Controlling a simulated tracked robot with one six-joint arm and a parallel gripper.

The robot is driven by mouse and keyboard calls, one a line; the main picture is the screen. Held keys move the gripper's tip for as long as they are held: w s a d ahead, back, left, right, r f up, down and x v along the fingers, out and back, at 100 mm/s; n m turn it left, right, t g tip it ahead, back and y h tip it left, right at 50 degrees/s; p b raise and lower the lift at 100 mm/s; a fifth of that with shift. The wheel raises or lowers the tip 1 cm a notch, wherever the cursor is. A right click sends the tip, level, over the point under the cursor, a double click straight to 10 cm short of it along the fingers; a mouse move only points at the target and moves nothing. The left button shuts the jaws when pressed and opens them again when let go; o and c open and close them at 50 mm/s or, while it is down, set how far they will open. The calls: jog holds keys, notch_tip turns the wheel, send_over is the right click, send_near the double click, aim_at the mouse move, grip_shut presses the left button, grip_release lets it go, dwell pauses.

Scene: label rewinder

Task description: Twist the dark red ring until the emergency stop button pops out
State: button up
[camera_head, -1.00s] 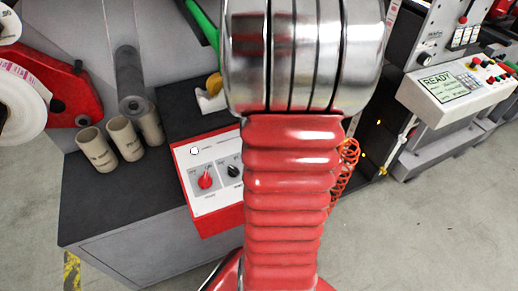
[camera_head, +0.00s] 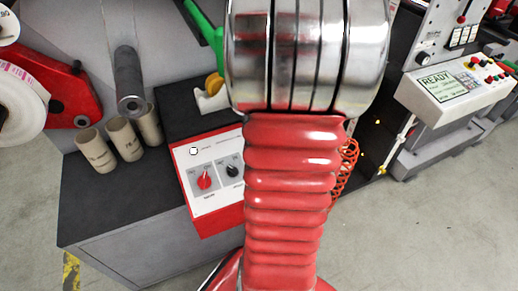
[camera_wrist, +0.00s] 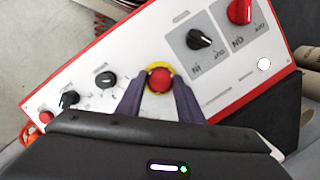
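The emergency stop button (camera_wrist: 160,80) is a round red knob on a yellow surround (camera_wrist: 159,66) in the wrist view, on the white face of a red-edged control panel (camera_wrist: 210,92). The dark red ring cannot be told apart from the knob. My gripper (camera_wrist: 160,82) has its two dark fingers apart, one on each side of the knob. I cannot tell whether the fingertips touch it. In the head view my red bellowed arm hides the button and my gripper; the panel's left part (camera_head: 200,205) shows beside the arm.
The panel also bears a red selector (camera_wrist: 240,10), black selectors (camera_wrist: 199,38) and a small red button (camera_wrist: 46,117). Cardboard cores (camera_head: 95,150) stand left on the dark bench (camera_head: 120,200). A tape dispenser (camera_head: 212,98) sits behind the panel.

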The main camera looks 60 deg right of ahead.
jog(key=o, duration=0.5)
jog(key=shift+r, duration=0.1)
jog(key=r, duration=0.4)
jog(key=s+d+r, duration=0.1)
jog(key=r, duration=0.4)
jog(key=s+r, duration=0.1)
jog(key=r, duration=0.3)
jog(key=shift+d+r, duration=0.15)
jog(key=shift+d, duration=0.2)
